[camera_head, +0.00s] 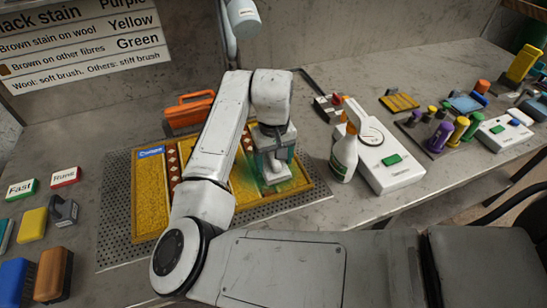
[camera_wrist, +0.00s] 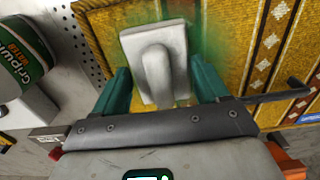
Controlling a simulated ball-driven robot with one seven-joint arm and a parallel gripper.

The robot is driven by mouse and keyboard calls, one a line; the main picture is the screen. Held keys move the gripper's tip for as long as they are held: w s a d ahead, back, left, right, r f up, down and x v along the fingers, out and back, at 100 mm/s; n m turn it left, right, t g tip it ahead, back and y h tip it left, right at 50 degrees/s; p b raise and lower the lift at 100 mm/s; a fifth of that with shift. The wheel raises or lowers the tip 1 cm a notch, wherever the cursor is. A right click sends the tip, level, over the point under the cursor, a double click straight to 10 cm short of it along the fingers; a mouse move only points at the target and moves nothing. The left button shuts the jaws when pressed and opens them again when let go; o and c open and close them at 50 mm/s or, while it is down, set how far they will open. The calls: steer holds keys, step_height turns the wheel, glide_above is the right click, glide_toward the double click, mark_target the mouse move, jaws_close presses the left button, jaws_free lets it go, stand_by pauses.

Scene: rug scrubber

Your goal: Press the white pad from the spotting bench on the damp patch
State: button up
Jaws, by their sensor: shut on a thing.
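My gripper (camera_head: 275,152) has teal fingers and is over the yellow patterned rug (camera_head: 152,205). It is shut on the white pad (camera_wrist: 155,45), a square plate with a rounded handle, which sits between the fingers in the wrist view. The pad also shows in the head view (camera_head: 272,176), low over the right part of the rug. The damp patch (camera_wrist: 218,35) is a dark greenish stain spreading around the pad; in the head view it shows beside the pad (camera_head: 297,183). The pad hides its middle. I cannot tell whether the pad touches the rug.
A spray bottle (camera_head: 345,152) and a white device with a dial (camera_head: 390,170) stand right of the rug. An orange-handled tool (camera_head: 188,111) lies behind it. Brushes and blocks (camera_head: 52,272) are at the left. The rug lies on a perforated board (camera_head: 115,225).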

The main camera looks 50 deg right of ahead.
steer(key=shift+f+b, duration=0.3)
steer(key=shift+f, duration=0.3)
stand_by(0.3)
steer(key=shift+s+f+p, duration=0.1)
steer(key=shift+f+p, duration=0.15)
steer(key=shift+p, duration=0.05)
stand_by(2.4)
steer(key=shift+r+p, duration=3.6)
steer(key=shift+r, duration=0.1)
